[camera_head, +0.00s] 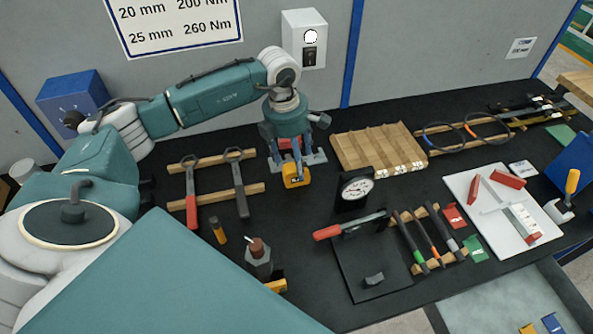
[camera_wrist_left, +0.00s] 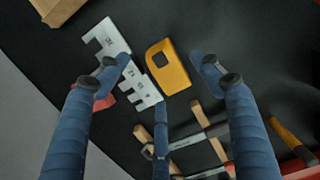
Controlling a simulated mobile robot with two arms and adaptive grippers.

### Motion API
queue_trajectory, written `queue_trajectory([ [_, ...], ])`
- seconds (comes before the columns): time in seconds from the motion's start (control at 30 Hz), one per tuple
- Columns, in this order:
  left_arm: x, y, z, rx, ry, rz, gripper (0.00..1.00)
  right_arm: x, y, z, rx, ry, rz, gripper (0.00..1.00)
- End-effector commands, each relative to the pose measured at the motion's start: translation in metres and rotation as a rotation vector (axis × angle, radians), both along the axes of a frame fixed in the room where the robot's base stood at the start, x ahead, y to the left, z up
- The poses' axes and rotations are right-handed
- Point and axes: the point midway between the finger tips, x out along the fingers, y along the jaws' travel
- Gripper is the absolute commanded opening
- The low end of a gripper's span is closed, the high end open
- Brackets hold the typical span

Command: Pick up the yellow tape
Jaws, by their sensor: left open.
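The yellow tape (camera_head: 294,181) lies on the black bench top, directly below my left gripper (camera_head: 291,155) in the head view. In the left wrist view the yellow tape (camera_wrist_left: 178,76), with a dark square on its face, lies between the spread blue fingers of my left gripper (camera_wrist_left: 156,76). The gripper is open and holds nothing. I cannot tell how far above the tape the fingertips are. My right gripper is in neither view.
A grey notched gauge plate (camera_wrist_left: 118,62) lies right beside the tape. A dial gauge (camera_head: 355,188) stands nearby. Bare bench lies just in front of the tape.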

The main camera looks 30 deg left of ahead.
Motion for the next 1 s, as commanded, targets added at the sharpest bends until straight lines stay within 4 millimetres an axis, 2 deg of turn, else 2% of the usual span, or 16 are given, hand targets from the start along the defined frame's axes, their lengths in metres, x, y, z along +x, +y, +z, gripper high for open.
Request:
queue_trajectory([
  [0.03,-0.003,-0.001,-0.004,-0.001,0.008,0.0,0.66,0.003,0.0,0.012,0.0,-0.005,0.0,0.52],
  [0.1,-0.004,-0.002,-0.015,0.0,0.008,0.0,0.66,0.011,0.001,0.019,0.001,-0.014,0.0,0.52],
  [0.3,-0.001,-0.003,-0.037,-0.001,0.002,0.0,0.66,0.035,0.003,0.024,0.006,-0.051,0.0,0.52],
  [0.5,0.0,-0.003,-0.038,0.0,0.001,0.0,0.66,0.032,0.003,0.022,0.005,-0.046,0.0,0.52],
  [0.53,-0.001,-0.003,-0.038,0.0,0.001,0.0,0.64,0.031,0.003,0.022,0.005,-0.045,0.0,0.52],
  [0.57,-0.001,-0.003,-0.038,0.0,0.001,0.0,0.58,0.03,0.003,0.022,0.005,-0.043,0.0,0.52],
  [0.8,-0.001,-0.003,-0.038,0.0,0.001,0.001,0.1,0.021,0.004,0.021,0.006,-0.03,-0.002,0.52],
  [1.0,0.0,-0.003,-0.037,0.0,0.0,0.001,0.08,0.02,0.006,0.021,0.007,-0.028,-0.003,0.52],
])
